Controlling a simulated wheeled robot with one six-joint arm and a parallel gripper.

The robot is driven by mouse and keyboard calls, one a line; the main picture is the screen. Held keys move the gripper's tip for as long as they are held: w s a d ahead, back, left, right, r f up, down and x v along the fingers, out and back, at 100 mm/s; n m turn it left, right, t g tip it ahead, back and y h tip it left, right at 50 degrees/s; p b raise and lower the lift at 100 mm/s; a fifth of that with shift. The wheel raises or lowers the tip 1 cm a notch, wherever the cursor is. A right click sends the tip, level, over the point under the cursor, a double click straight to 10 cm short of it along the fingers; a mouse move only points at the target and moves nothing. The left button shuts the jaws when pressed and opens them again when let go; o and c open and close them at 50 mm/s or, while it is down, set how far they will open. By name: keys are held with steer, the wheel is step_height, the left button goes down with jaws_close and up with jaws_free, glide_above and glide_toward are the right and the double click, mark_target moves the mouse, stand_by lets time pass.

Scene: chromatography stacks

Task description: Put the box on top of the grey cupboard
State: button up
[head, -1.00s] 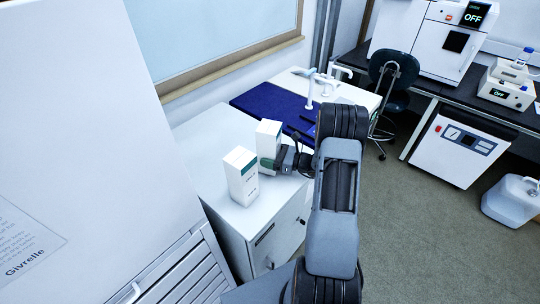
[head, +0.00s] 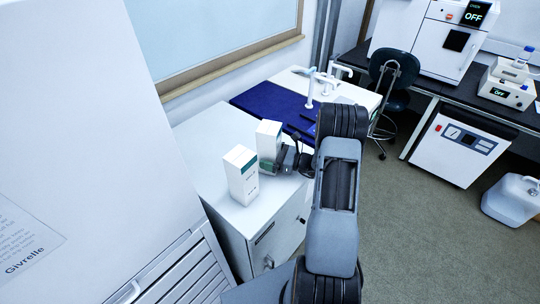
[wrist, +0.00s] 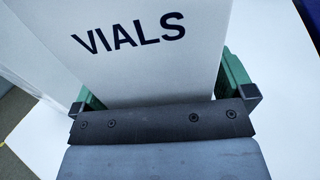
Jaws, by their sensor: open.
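Two white boxes with green bands stand upright on a low pale cupboard (head: 206,150). The nearer box (head: 241,178) stands clear of my gripper. The farther box (head: 268,136) has my gripper (head: 274,163) low against it, coming from the right. In the wrist view a white box marked VIALS (wrist: 150,45) fills the space between the fingers of my gripper (wrist: 165,96), which are open, one at each side of it. The box's lower part is hidden behind the gripper's dark plate. I cannot tell whether the pale cupboard is the grey one.
A tall white unit marked Givrelle (head: 80,130) stands close at the left. A dark chair (head: 393,75) and a white jug (head: 515,200) are to the right. Open floor lies between.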

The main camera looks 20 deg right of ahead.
steer(key=b+v, duration=0.2)
steer(key=v, duration=1)
steer(key=shift+s+r, duration=0.1)
